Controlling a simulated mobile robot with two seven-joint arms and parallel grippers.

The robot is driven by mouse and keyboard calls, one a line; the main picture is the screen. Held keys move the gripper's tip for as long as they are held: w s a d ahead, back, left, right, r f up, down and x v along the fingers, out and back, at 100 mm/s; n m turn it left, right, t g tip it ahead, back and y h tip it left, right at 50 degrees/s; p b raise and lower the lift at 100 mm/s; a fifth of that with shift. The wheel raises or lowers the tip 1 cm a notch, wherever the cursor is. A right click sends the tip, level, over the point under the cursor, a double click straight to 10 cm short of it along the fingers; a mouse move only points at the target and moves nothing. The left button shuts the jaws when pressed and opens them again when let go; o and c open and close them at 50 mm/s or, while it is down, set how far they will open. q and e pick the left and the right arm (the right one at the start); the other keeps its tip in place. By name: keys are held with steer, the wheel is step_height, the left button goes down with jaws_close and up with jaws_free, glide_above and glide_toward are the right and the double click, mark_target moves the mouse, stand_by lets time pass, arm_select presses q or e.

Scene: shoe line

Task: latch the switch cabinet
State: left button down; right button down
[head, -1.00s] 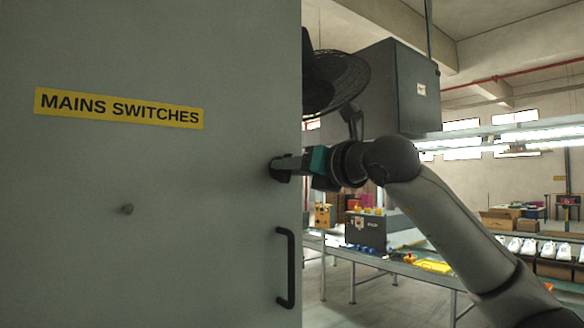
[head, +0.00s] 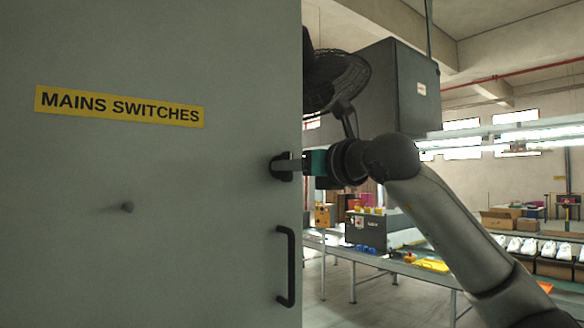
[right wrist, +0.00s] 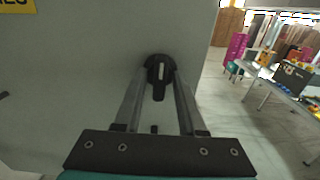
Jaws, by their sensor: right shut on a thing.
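The grey switch cabinet door (head: 130,250) fills the left of the head view, with a yellow "MAINS SWITCHES" label (head: 119,105). Its black latch (head: 276,167) sits near the door's right edge, above a black bar handle (head: 290,265). My right gripper (head: 289,165) is at the latch, shut on it. In the right wrist view my right gripper (right wrist: 160,88) has one finger on each side of the black latch (right wrist: 160,68), whose lever hangs down between them. The fingers partly hide the latch in the head view. My left gripper is not in view.
A black fan (head: 335,82) and a dark box (head: 390,85) are behind my right arm. A table (head: 400,266) with boxes stands to the right, with bare floor below.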

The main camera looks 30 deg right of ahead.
stand_by(0.3)
steer(key=c, duration=0.8)
jaws_free()
steer(key=s+d+b, duration=0.1)
steer(key=s+b, duration=0.3)
steer(key=s, duration=1.1)
steer(key=shift+s, duration=0.15)
steer(key=shift+d, duration=0.1)
